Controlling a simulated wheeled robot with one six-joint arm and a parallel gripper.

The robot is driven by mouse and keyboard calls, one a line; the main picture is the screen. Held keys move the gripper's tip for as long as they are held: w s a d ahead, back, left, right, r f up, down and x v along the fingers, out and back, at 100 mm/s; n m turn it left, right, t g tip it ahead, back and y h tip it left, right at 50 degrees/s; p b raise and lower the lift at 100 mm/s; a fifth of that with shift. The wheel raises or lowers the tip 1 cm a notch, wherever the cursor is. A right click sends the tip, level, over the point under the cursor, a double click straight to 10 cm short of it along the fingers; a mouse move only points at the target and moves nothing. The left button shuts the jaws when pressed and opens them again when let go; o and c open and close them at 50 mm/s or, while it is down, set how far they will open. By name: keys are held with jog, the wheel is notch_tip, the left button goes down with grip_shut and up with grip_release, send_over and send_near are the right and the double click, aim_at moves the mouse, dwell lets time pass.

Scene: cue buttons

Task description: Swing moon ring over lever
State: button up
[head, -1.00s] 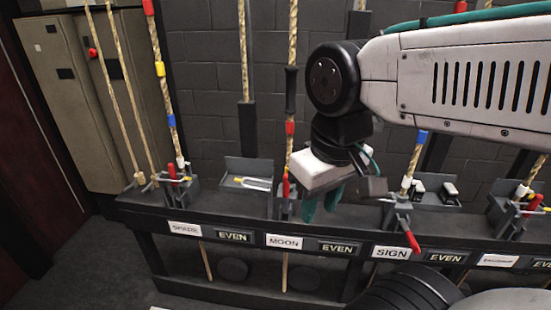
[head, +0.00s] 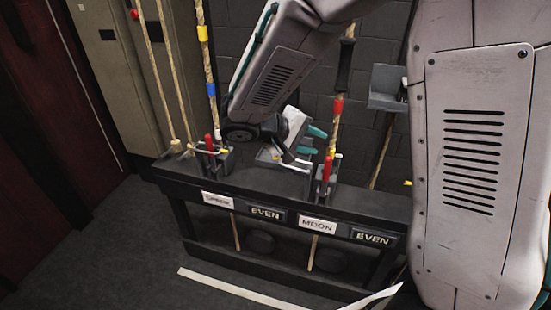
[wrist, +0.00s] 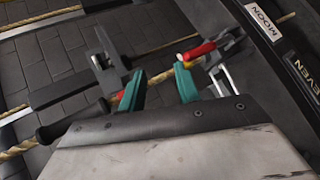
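The moon lock (head: 322,190) stands on the dark rail above the MOON label (head: 318,226).
The left neighbouring lock (head: 214,160) has an upright red lever. Ropes rise from the locks. My arm covers the right side of the head view.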

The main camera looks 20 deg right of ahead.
jog(key=w+a+f+n+t+h, duration=0.1)
jog(key=w+a+f+n+t, duration=0.45)
jog(key=w+a+f, duration=0.7)
jog(key=shift+m+t, duration=0.65)
jog(key=shift+t, duration=0.3)
jog(key=d, duration=0.2)
jog(key=w+d+f, duration=0.1)
jog(key=d, duration=0.2)
jog(key=d+f, duration=0.1)
jog(key=d, duration=0.2)
jog(key=shift+w+f, duration=0.25)
jog(key=shift+w, duration=0.1)
grip_shut()
